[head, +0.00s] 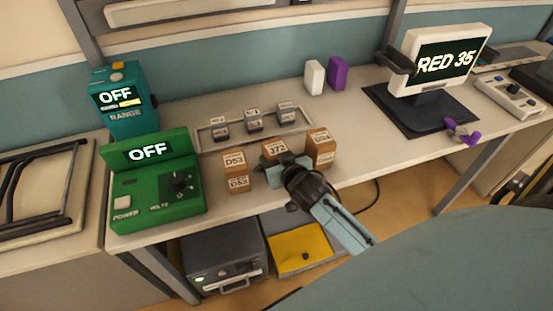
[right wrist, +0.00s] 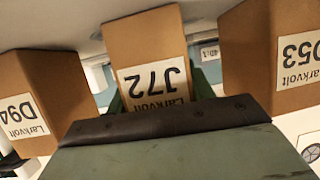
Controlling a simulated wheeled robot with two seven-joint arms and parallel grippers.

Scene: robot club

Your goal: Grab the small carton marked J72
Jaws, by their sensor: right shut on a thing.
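The small carton marked J72 (head: 276,149) is a brown box with a white label, standing between two similar cartons near the bench's front edge. In the right wrist view the J72 carton (right wrist: 150,60) appears upside down, label facing the camera. My right gripper (head: 290,164) is shut on the J72 carton, reaching it from the front right; its fingers are mostly hidden. In the right wrist view the gripper (right wrist: 160,105) has a green finger showing beside the carton. My left gripper is not in view.
A carton marked D53 (head: 235,162) stands left and one marked D94 (head: 320,146) close right. Behind is a tray (head: 205,137) with small labelled blocks. A green meter (head: 150,190) stands left; a monitor (head: 440,62) stands right.

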